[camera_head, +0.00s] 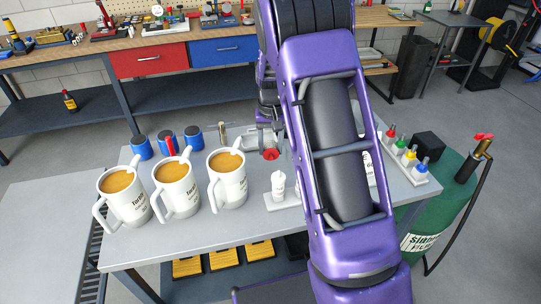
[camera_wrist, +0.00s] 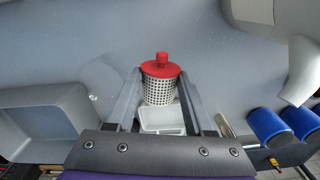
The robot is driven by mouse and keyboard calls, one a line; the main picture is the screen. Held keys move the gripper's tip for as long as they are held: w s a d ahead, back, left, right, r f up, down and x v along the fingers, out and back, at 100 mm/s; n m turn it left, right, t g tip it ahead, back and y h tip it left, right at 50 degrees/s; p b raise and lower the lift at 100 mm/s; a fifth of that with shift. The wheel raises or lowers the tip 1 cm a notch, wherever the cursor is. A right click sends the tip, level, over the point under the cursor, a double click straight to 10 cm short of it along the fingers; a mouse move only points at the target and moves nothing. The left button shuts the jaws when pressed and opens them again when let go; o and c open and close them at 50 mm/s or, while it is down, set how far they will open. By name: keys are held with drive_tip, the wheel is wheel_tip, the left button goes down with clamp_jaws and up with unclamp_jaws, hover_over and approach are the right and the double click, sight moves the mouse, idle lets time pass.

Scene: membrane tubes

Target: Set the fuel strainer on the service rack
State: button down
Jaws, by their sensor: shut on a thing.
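The fuel strainer, a perforated pale cylinder with a red cap (camera_wrist: 160,85), sits between the two fingers of my gripper (camera_wrist: 161,80) in the wrist view. My gripper is shut on it. A small white tray (camera_wrist: 162,119) shows beyond the strainer between the fingers. I cannot tell for sure which item is the service rack; a low white base (camera_head: 270,224) carrying a white bottle stands on the table, partly behind my arm.
Three white mugs (camera_head: 228,180) of brown drink stand on the left of the table (camera_head: 240,226). A holder (camera_head: 425,180) with several coloured-top pieces is at the right edge. A green tank (camera_head: 455,200) stands beyond.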

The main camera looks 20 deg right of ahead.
sight(271, 155)
drive_tip(key=shift+f, duration=1.7)
drive_tip(key=shift+f, duration=0.2)
drive_tip(key=c, duration=0.6)
unclamp_jaws()
drive_tip(key=shift+o, duration=0.2)
drive_tip(key=shift+r, duration=0.15)
